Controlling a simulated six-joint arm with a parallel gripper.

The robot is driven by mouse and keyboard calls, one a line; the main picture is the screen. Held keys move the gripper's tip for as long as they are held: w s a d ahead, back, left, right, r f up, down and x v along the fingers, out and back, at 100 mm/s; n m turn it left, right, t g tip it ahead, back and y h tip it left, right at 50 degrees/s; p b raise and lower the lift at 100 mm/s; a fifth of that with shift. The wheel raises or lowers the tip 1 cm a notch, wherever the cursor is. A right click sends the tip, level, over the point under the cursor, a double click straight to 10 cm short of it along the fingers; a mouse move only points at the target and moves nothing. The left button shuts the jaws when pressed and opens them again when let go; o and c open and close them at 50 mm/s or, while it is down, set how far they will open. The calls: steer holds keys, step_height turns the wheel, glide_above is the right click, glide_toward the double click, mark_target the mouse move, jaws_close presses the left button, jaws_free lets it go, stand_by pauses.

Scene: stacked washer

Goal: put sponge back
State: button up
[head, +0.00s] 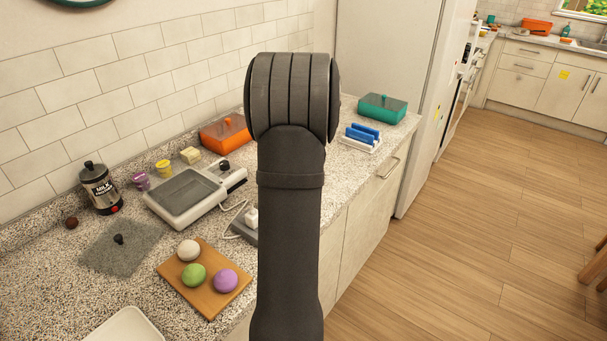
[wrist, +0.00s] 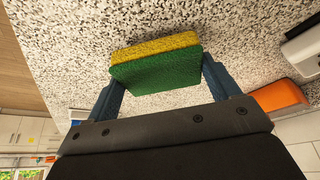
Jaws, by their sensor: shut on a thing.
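A yellow-and-green sponge (wrist: 155,65) is between the two blue fingers of my gripper (wrist: 163,88) in the wrist view, and the gripper is shut on it. The speckled counter shows behind the sponge; I cannot tell the gap between them. In the head view my arm hides the gripper and sponge. A white rack (head: 359,146) with blue upright pieces (head: 362,133) stands on the counter, right of my arm.
A teal lidded box (head: 382,107) stands behind the rack, near the fridge (head: 385,60). An orange box (head: 226,134) is left of my arm; it also shows in the wrist view (wrist: 279,97).

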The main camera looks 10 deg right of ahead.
steer(key=shift+f, duration=1)
steer(key=shift+f, duration=0.2)
steer(key=o, duration=1)
steer(key=shift+c, duration=0.2)
steer(key=shift+r, duration=0.1)
steer(key=v, duration=1.2)
